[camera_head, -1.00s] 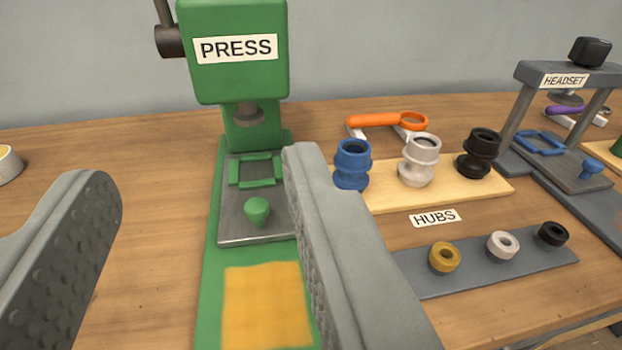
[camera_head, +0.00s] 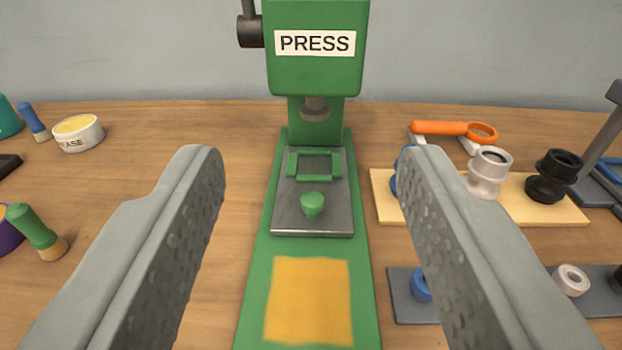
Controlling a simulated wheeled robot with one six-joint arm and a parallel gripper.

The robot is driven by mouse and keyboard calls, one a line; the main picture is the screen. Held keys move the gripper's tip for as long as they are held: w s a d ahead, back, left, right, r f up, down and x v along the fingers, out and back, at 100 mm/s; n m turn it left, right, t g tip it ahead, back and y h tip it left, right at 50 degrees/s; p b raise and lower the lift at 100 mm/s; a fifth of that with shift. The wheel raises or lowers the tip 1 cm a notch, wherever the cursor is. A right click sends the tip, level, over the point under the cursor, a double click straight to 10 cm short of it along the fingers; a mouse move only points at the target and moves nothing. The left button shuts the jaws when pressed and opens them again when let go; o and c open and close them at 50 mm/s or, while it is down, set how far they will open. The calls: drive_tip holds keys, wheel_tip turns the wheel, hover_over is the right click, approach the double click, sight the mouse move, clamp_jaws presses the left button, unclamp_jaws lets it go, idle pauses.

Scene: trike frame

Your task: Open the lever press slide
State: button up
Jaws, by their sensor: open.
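The green lever press (camera_head: 316,70) with a PRESS label stands at the back centre. Its grey slide plate (camera_head: 290,218) lies on the green base under the ram, with a green frame (camera_head: 315,165) on its rear part and a green knob (camera_head: 312,203) near its front edge. A yellow patch (camera_head: 308,300) marks the base in front of the plate. My gripper (camera_head: 310,170) is wide open and empty, its fingers left and right of the press in the picture. The knob shows between the fingers, apart from both. The dark lever is partly cut off at the top.
To the right, a wooden board (camera_head: 560,212) holds several hubs, and a grey strip (camera_head: 408,308) holds rings; my right finger hides parts of both. An orange-handled tool (camera_head: 440,128) lies behind. A grease tub (camera_head: 78,133) and green-handled tool (camera_head: 38,233) are at left.

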drive_tip(key=w+n+g, duration=0.7)
drive_tip(key=w+n, duration=0.4)
drive_tip(key=n+g, duration=1)
drive_tip(key=n, duration=0.6)
hover_over(312, 199)
drive_tip(key=f, duration=0.1)
wheel_tip(312, 199, down, 17)
drive_tip(key=shift+w+r, duration=0.1)
clamp_jaws()
